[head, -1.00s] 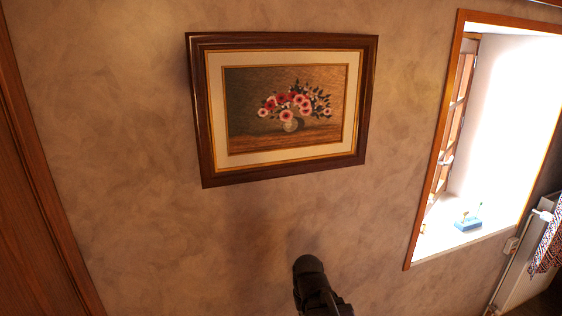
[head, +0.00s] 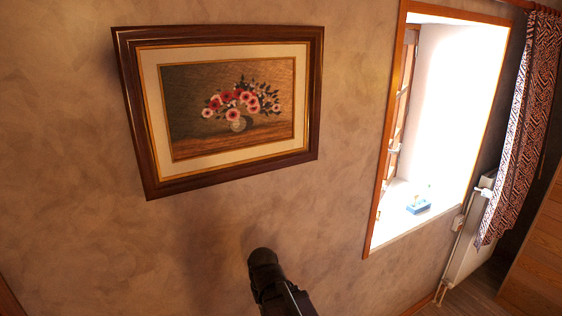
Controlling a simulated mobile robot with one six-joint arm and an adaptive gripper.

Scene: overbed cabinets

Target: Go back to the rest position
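A black part of my own arm (head: 272,283) reaches up from the bottom middle of the head view, in front of the wall. My gripper's fingers cannot be made out, so whether it is open or shut does not show. No held object is visible.
A framed flower picture (head: 222,106) hangs on the beige wall. To the right are a bright window recess (head: 455,110) with a small blue item (head: 418,207) on its sill, a patterned curtain (head: 522,130) and a white radiator (head: 470,235). Wooden floor shows at bottom right.

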